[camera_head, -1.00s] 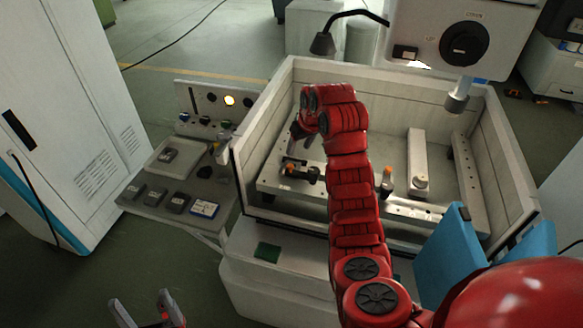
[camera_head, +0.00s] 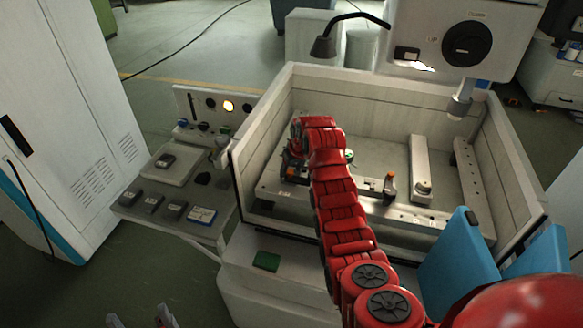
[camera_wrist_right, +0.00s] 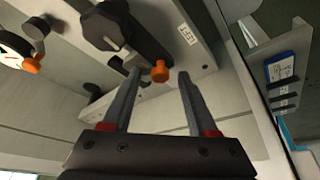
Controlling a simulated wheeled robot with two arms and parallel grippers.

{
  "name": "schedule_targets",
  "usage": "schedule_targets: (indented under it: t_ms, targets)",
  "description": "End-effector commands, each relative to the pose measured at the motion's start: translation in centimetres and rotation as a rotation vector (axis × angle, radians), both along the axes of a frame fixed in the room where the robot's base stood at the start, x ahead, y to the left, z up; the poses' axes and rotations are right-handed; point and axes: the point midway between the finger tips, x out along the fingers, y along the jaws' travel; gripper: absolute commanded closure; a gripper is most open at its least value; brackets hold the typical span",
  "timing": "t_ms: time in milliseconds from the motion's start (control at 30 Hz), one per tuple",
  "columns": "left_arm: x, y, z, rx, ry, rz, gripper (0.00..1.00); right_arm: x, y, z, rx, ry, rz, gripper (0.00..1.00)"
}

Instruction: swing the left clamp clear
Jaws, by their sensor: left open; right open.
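The left clamp (camera_wrist_right: 112,28) is a dark arm with a knob and an orange tip (camera_wrist_right: 160,72), mounted on a pale rail in the tank. In the head view it is mostly hidden behind my right arm and gripper. My right gripper (camera_wrist_right: 158,88) is open, its two fingers on either side of the orange tip; I cannot tell whether they touch it. In the head view my right gripper (camera_head: 292,166) is at the left end of the tank. My left gripper (camera_head: 140,318) is open and empty at the bottom left edge, away from the tank.
A second clamp with an orange part (camera_head: 389,186) stands on the front rail, right of my arm. The tank walls (camera_head: 240,160) enclose the work area. A control panel (camera_head: 205,108) and tray shelf (camera_head: 180,212) stand at left. The machine head (camera_head: 460,45) hangs at the back right.

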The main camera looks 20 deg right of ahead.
Motion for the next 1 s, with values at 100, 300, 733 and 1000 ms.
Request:
schedule_targets:
  t_ms: [100, 300, 733, 1000]
  targets:
    - [0.0, 0.0, -0.03, 0.0, 0.0, 0.0, 0.18, 0.0, 0.0, -0.01, 0.0, -0.001, 0.0, 0.41]
    - [0.0, 0.0, -0.03, 0.0, 0.0, 0.0, 0.18, 0.01, 0.0, 0.01, 0.0, -0.001, 0.0, 0.66]
    - [0.0, 0.0, -0.03, 0.0, 0.0, 0.0, 0.18, 0.01, 0.0, 0.03, 0.0, -0.001, 0.0, 1.0]
    - [-0.01, 0.0, -0.04, 0.0, 0.0, 0.0, 0.18, 0.0, 0.0, 0.02, 0.0, -0.001, 0.0, 1.0]
